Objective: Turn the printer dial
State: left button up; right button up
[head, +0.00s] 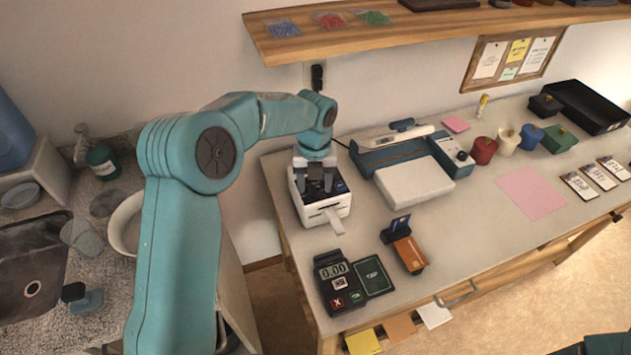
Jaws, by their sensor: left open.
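A small white printer (326,209) with a dark top panel stands near the left end of the worktable. A white paper slip (335,220) sticks out of its front. My left gripper (321,186) points down over the printer's top, with its dark fingers apart. The picture does not show whether the fingers touch the panel. I cannot make out the dial clearly; the fingers cover part of the panel. My right gripper is not in view; only a teal bit of my arm shows at the bottom right corner.
A card terminal (338,282) and an orange card holder (409,254) stand in front of the printer. A blue-and-white machine (414,182) is to its right. A wooden shelf (390,37) hangs above. The table has free room around the pink sheet (531,193).

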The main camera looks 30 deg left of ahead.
pick_arm(q)
jog(key=shift+w+a+f, duration=0.15)
jog(key=shift+w+f, duration=0.05)
jog(key=shift+f, duration=0.2)
jog(key=shift+s+r, duration=0.1)
jog(key=shift+r, duration=0.05)
jog(key=c, duration=0.6)
grip_shut()
